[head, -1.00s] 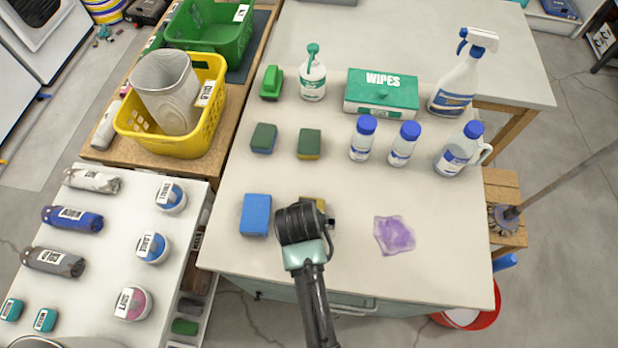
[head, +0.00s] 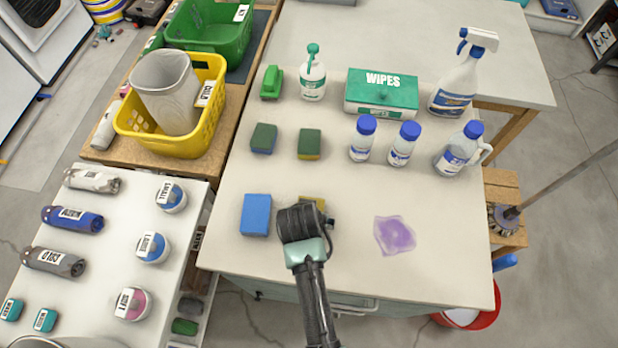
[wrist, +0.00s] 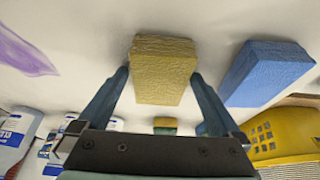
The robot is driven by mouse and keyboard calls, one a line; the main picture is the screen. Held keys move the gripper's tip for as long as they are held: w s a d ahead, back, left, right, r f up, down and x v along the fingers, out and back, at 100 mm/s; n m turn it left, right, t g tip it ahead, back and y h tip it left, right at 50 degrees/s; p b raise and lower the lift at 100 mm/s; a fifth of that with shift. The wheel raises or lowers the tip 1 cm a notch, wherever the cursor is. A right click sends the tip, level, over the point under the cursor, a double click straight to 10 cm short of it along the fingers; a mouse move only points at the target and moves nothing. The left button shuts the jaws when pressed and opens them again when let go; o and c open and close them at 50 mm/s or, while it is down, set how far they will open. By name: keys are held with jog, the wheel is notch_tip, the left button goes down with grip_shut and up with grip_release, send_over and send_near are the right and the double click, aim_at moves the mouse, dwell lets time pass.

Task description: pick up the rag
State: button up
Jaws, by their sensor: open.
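No plain cloth rag stands out. A flat purple patch (head: 394,235) lies on the pale worktop, right of my gripper; I cannot tell whether it is a thin rag or a spill. It also shows at the upper left of the wrist view (wrist: 24,55). My gripper (wrist: 160,76) is open, with one finger on each side of a yellow block-like sponge (wrist: 163,68); I cannot tell if they touch it. In the head view my wrist hides most of this sponge (head: 318,201) and the fingertips.
A blue sponge (head: 256,214) lies close left of my gripper. Two green-topped sponges (head: 264,137) (head: 310,143) lie farther back. Blue-capped bottles (head: 363,139), a jug (head: 460,150), a spray bottle (head: 460,80) and a wipes box (head: 382,95) stand behind. Worktop around the purple patch is clear.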

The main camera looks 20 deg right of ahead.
jog(key=c, duration=1.4)
notch_tip(320, 180, up, 11)
jog(key=shift+f, duration=0.2)
